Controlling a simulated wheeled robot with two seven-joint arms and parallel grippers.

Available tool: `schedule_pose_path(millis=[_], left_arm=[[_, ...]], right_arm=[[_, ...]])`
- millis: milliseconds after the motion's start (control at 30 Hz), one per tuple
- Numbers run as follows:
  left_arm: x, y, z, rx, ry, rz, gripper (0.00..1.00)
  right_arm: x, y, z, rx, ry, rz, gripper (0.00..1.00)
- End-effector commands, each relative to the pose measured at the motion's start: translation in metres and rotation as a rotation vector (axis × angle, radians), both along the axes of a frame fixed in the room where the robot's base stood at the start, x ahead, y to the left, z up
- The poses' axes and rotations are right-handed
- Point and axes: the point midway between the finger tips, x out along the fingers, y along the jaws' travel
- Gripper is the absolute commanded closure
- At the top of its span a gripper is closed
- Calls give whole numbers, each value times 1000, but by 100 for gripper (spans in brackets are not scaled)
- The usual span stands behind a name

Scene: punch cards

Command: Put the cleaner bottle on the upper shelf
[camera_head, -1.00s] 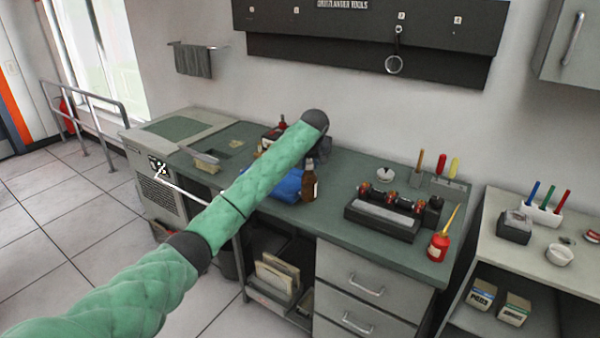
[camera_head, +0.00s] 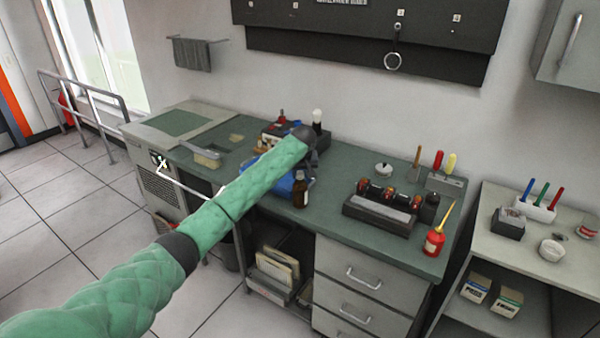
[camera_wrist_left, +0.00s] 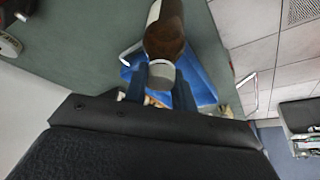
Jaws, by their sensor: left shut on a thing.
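The cleaner bottle, which I take to be the brown bottle (camera_head: 300,192), is at the front edge of the green workbench (camera_head: 340,200). My left gripper (camera_head: 304,172), at the end of the green-sleeved arm, is largely hidden behind that arm. In the left wrist view the brown bottle (camera_wrist_left: 166,32) has its pale cap end between the two dark fingers of my left gripper (camera_wrist_left: 160,85), which are shut on it. I cannot tell whether its base touches the bench. My right gripper is not in view. A light shelf unit (camera_head: 500,255) at the right has an upper and a lower surface.
A blue tray (camera_head: 280,186) lies behind the arm. A dark rack (camera_head: 380,212) and a red oil can (camera_head: 434,242) stand right of the bottle. The shelf unit's top holds a pen holder (camera_head: 535,211) and a white bowl (camera_head: 552,249); boxes (camera_head: 505,302) stand below.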

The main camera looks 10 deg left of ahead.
Motion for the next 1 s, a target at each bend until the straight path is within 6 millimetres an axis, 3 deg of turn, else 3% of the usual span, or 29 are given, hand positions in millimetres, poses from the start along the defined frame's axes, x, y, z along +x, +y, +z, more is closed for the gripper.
schedule_pose_path(millis=[167, 200, 300, 633, 767, 867, 1000], left_arm=[[0, 0, -1, 0, 0, 0, 100], [0, 0, -1, 0, 0, 0, 66], [0, 0, -1, 0, 0, -1, 52], [0, 0, 1, 0, -1, 0, 52], [-5, -3, 11, -1, -2, -2, 52], [-11, -4, 26, -1, -3, -1, 52], [-21, -9, 52, -1, -5, -2, 52]], right_arm=[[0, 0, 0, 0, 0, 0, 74], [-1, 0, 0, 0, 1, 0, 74], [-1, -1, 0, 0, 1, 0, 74], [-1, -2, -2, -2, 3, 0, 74], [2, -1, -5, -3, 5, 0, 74], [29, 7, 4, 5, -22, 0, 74], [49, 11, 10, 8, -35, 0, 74]])
